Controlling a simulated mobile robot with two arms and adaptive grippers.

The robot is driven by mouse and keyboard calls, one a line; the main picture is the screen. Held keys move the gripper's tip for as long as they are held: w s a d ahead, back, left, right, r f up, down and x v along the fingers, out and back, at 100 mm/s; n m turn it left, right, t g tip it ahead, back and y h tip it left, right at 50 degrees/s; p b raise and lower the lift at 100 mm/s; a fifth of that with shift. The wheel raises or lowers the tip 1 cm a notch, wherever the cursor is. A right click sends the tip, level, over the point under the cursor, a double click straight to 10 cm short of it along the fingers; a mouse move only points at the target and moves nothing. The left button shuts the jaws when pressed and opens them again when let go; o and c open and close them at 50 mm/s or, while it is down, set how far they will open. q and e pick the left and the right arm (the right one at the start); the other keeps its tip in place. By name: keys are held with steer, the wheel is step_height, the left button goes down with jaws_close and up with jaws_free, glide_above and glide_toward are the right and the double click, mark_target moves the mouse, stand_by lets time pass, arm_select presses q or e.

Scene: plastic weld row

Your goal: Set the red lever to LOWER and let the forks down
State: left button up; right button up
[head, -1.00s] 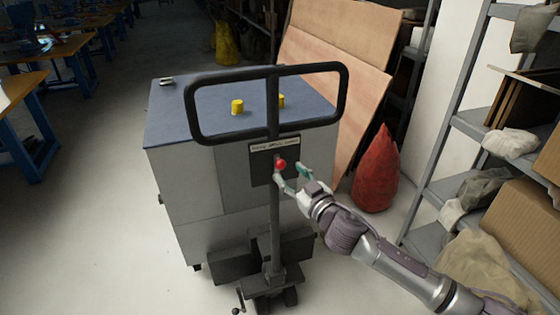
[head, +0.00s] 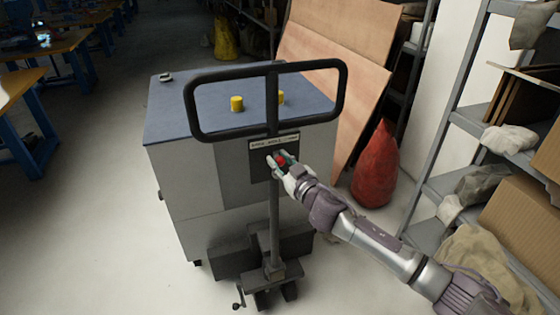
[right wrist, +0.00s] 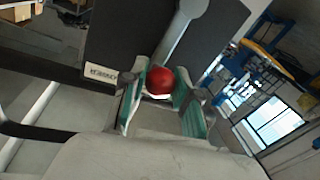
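The red lever's ball knob (head: 281,160) sits on the dark panel of the pallet truck's upright (head: 275,215), below the black loop handle (head: 341,95). My right gripper (head: 283,157) is at the knob, with its fingers on either side of it. In the right wrist view the red knob (right wrist: 160,82) lies between the spread green-padded fingers (right wrist: 160,100), which look open, not closed on it. A label plate (head: 262,143) is above the knob, too small to read. The forks are hidden. My left gripper is out of view.
A grey cabinet with a blue top (head: 180,115) and yellow caps (head: 237,103) stands behind the handle. A red sack (head: 376,170) and a shelf rack (head: 440,155) are at the right. Floor at the left is clear (head: 100,220).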

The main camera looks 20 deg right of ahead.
jaws_close()
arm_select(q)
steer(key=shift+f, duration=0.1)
